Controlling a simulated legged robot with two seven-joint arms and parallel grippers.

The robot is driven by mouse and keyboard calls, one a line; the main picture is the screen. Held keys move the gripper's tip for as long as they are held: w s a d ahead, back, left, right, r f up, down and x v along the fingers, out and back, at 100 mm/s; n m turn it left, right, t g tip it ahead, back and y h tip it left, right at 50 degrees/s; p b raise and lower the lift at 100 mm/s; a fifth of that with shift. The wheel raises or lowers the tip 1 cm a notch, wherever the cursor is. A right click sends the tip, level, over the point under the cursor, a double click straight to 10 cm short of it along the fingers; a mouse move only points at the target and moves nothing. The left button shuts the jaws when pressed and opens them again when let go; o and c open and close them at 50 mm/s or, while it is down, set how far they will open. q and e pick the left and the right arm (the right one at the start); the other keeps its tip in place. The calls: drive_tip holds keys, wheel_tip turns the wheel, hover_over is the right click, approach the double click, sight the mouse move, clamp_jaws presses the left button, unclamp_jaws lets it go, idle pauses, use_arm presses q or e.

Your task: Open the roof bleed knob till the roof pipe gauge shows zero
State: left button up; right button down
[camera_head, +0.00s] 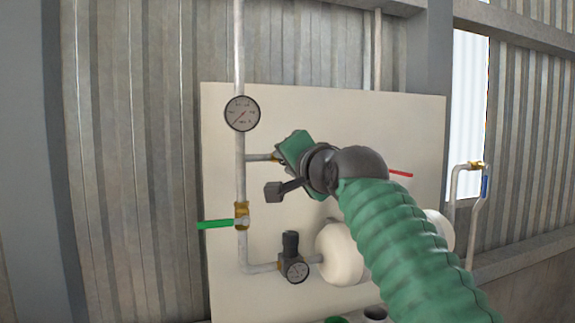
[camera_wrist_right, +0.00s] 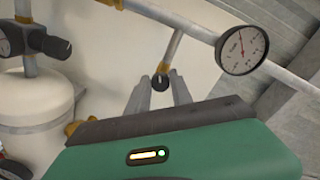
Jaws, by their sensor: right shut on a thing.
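The roof pipe gauge (camera_head: 242,113) is a round white dial with a dark rim on the vertical grey pipe. It also shows in the right wrist view (camera_wrist_right: 242,47), with a red needle; the numbers are too small to read. Below it a short side pipe (camera_head: 261,157) runs right to a brass fitting. The small black bleed knob (camera_wrist_right: 160,83) sits at that branch's end, between the two grey fingers of my right gripper (camera_wrist_right: 160,86), which is shut on it. In the head view the gripper's green body (camera_head: 296,149) hides the knob. My left gripper is out of view.
A brass valve with a green lever (camera_head: 215,224) is lower on the pipe. A black regulator (camera_head: 291,243) with its own gauge and a white tank (camera_head: 341,252) are below my right arm. A red lever (camera_head: 400,173) and a blue-handled pipe (camera_head: 485,187) are to the right.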

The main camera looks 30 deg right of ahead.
drive_tip(key=shift+d+r+n+b, duration=0.1)
drive_tip(key=shift+r+n+b, duration=0.1)
drive_tip(key=shift+n, duration=0.8)
drive_tip(key=shift+r+n+b, duration=0.1)
drive_tip(key=shift+n+b, duration=0.1)
drive_tip(key=shift+n, duration=0.8)
